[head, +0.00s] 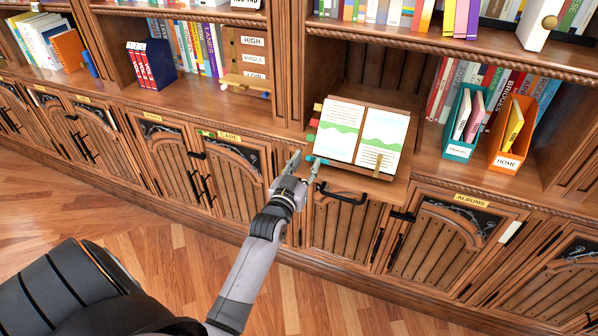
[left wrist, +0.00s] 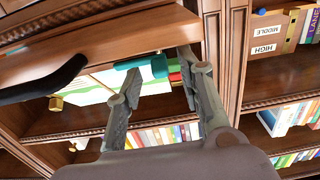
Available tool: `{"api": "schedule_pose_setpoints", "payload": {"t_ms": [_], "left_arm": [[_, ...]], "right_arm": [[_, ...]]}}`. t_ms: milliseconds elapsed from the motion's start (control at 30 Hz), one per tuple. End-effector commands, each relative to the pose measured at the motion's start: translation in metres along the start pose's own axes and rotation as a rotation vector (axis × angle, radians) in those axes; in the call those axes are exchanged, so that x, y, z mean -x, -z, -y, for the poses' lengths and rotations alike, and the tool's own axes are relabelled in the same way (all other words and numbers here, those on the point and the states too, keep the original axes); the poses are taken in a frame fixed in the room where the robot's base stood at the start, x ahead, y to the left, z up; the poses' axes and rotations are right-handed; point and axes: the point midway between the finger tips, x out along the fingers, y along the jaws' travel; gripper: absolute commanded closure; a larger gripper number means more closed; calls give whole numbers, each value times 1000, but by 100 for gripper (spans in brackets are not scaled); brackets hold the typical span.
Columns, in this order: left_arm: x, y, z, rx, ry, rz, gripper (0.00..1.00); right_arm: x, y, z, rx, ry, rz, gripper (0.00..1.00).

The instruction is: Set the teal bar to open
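The teal bar (head: 317,161) sticks out at the left edge of a pull-out wooden shelf, below an open book (head: 358,135). In the left wrist view the teal bar (left wrist: 150,66) lies between and just beyond the fingers. My left gripper (head: 306,163) is open at the shelf's left front corner, with its fingertips close to the bar. In the left wrist view my left gripper (left wrist: 160,78) has its fingers apart; I cannot tell whether either touches the bar. My right gripper is not in view.
A black handle (head: 343,197) sits below the shelf front. Red and green tabs (head: 312,137) stick out above the teal bar. A panel marked HIGH, MIDDLE and LOW (head: 253,60) is at the upper left. Teal (head: 460,152) and orange (head: 503,160) file boxes stand to the right.

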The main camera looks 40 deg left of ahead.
Motion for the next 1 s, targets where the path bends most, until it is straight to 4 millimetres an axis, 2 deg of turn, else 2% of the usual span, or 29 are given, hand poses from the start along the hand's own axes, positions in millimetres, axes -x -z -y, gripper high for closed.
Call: {"api": "schedule_pose_setpoints", "payload": {"t_ms": [300, 500, 700, 1000], "left_arm": [[64, -2, 0, 0, 0, 5, 65], [98, -2, 0, -1, 0, 4, 65], [113, 0, 0, 1, 0, 0, 65], [114, 0, 0, 1, 0, 0, 65]], "right_arm": [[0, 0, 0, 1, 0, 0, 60], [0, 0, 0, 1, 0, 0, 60], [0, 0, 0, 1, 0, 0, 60], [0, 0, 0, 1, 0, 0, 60]]}}
